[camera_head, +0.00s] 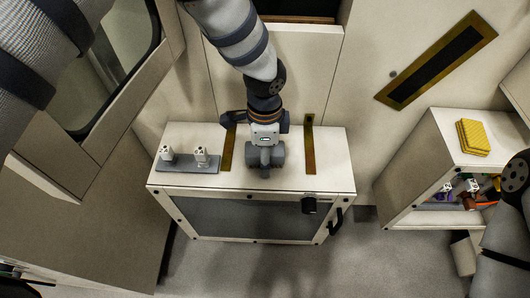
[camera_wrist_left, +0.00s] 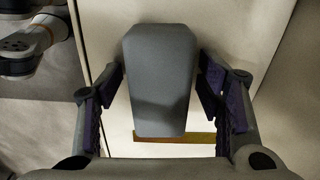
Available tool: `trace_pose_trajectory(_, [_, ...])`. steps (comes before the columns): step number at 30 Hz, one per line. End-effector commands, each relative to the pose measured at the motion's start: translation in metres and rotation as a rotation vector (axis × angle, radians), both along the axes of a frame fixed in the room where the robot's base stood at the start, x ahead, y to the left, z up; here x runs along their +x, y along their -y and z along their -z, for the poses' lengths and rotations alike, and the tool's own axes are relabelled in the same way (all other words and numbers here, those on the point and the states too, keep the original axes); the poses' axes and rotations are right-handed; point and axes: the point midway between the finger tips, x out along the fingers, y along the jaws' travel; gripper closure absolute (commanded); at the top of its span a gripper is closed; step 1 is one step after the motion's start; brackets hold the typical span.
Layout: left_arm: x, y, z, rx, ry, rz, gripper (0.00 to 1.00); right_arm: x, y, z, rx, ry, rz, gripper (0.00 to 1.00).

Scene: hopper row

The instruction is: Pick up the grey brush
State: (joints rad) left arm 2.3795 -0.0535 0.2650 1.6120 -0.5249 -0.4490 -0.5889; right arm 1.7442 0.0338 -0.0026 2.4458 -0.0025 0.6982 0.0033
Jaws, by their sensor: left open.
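The grey brush (camera_wrist_left: 160,75) shows in the left wrist view as a smooth, tapered grey block. It stands between the two spread fingers of my left gripper (camera_wrist_left: 161,88), with only narrow gaps at its sides. I cannot tell whether either finger touches it. In the head view, my left gripper (camera_head: 265,155) is over the top of the pale cabinet, between two brown strips. It blocks a clear look at the brush there. My right arm shows at the right edge of the head view, but its gripper is out of view.
The pale cabinet (camera_head: 205,186) has a dark front panel and a black handle (camera_head: 336,220). A grey strip with two white pieces (camera_head: 188,164) lies on its left side. At the right, a shelf unit (camera_head: 437,140) bears a yellow sponge-like block (camera_head: 473,138). Grey floor is open in front.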

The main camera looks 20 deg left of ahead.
Motion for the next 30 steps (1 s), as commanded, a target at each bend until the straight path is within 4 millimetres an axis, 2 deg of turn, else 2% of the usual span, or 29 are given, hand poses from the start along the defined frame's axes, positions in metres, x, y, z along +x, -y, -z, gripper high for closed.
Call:
trace_pose_trajectory(1, [0.0,0.0,-0.001,0.0,0.0,0.0,0.39,0.0,0.0,0.0,0.0,0.0,0.0,0.6])
trace_pose_trajectory(6, [0.0,0.0,-0.001,0.0,0.0,0.0,0.78,0.0,0.0,0.0,0.0,0.001,0.0,0.6])
trace_pose_trajectory(8, [0.0,0.0,-0.001,0.0,0.0,0.0,0.91,0.0,0.0,0.0,0.0,0.0,0.0,0.6])
trace_pose_trajectory(9, [0.0,0.0,-0.001,0.0,0.0,0.0,0.95,0.0,0.0,0.0,0.0,0.0,0.0,0.6])
trace_pose_trajectory(16, [0.0,0.0,-0.001,0.0,0.0,0.0,0.95,0.0,0.0,0.0,0.0,0.001,0.0,0.6])
trace_pose_trajectory(20, [0.001,0.0,-0.011,-0.001,0.003,0.0,0.95,0.002,0.0,-0.002,0.0,0.005,0.0,0.6])
trace_pose_trajectory(24, [-0.001,0.001,-0.041,-0.001,0.007,0.002,0.95,0.007,0.0,-0.008,0.0,0.023,0.0,0.6])
trace_pose_trajectory(30, [-0.047,0.016,-0.104,0.002,0.016,0.004,0.95,0.027,0.0,-0.03,0.0,0.089,0.003,0.6])
